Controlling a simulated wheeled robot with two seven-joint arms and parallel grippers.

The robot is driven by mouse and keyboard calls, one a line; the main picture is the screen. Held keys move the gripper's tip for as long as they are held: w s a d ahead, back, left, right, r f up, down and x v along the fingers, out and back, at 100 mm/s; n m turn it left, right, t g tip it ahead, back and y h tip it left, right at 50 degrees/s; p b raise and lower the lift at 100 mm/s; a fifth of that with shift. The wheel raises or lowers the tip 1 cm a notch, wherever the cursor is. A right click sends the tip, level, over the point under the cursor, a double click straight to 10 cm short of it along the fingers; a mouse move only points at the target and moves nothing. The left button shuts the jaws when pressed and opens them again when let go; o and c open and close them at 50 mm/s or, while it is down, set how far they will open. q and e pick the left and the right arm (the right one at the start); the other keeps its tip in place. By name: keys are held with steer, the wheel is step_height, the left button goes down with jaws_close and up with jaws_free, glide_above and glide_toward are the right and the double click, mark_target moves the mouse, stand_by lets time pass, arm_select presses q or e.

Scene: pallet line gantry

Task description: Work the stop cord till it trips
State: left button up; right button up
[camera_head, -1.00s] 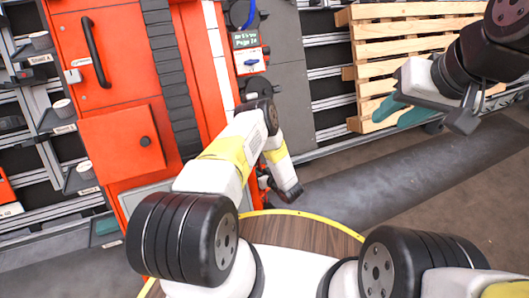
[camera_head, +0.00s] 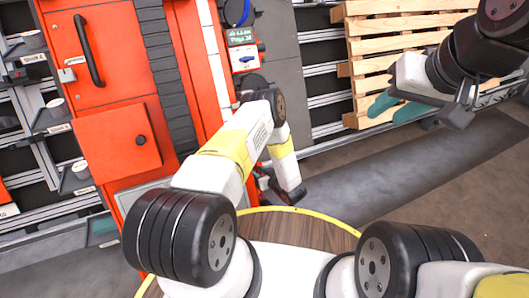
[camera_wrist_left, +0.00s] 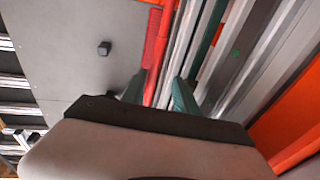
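In the left wrist view, a narrow red strip (camera_wrist_left: 153,55) with a textured upper part runs down between the two teal fingertips of my left gripper (camera_wrist_left: 158,92). It may be the stop cord, but I cannot tell for sure. My right gripper (camera_head: 396,108) is open and empty, in front of the wooden pallet.
The red cabinet (camera_head: 105,95) has a black handle and a small door. A small display (camera_head: 241,36) and a switch box (camera_head: 244,59) are on its right side. A grey panel (camera_wrist_left: 80,45) with a dark knob lies left of the strip. Wooden pallets (camera_head: 400,50) stand at the back right.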

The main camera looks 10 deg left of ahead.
arm_select(q)
steer(key=v, duration=0.7)
steer(key=shift+s+d+r, duration=0.2)
steer(key=shift+s+d, duration=0.05)
